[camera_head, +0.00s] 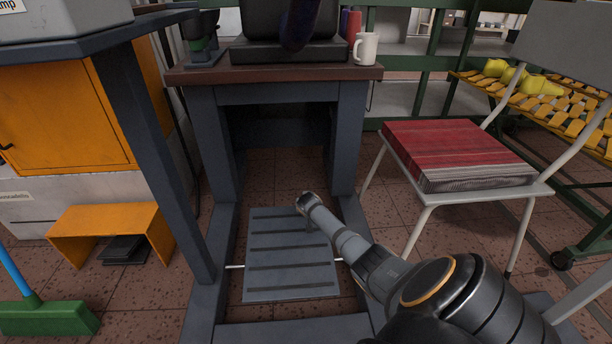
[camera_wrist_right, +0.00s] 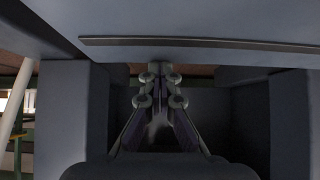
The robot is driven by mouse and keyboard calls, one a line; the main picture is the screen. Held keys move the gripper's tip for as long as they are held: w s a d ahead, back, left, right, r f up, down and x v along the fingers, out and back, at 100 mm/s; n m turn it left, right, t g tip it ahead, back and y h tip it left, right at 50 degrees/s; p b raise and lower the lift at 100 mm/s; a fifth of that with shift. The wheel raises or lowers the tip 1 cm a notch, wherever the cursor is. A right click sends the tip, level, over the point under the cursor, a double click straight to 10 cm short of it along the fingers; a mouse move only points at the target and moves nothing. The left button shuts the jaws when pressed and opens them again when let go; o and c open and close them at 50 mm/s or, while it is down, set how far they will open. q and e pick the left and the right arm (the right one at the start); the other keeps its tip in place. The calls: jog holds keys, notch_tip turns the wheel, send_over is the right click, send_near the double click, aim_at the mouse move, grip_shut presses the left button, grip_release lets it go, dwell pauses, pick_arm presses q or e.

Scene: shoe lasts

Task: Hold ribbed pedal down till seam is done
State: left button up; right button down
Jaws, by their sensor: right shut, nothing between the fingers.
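The ribbed pedal (camera_head: 291,272) is a grey-blue plate with dark cross strips, low between the legs of the machine stand. My right arm comes in from the lower right and ends over the pedal's upper right part. The right gripper (camera_head: 306,203) points away and down there, its fingers mostly hidden by the wrist. In the right wrist view the right gripper (camera_wrist_right: 160,72) is shut and empty, its tips near a grey-blue surface with one dark strip (camera_wrist_right: 200,43). I cannot tell whether they touch it. My left gripper is not in view.
The stand's brown top (camera_head: 280,73) carries a dark machine and a white mug (camera_head: 365,48). An orange guard (camera_head: 110,230) covers a dark pedal (camera_head: 124,249) at left. A green broom (camera_head: 45,315) lies lower left. A chair with a red-topped stack (camera_head: 450,150) stands right.

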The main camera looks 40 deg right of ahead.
jog(key=r+p+v, duration=0.1)
jog(key=p+v, duration=0.7)
jog(key=v, duration=0.2)
jog(key=shift+w+d+r+p, duration=0.2)
jog(key=shift+w+p, duration=0.1)
jog(key=shift+p, duration=0.05)
dwell(0.6)
jog(key=shift+t+h, duration=0.5)
jog(key=shift+t, duration=0.1)
jog(key=v, duration=0.1)
jog(key=b+v, duration=0.1)
jog(key=v, duration=0.3)
jog(key=shift+w+a+r, duration=0.25)
jog(key=shift+a, duration=0.15)
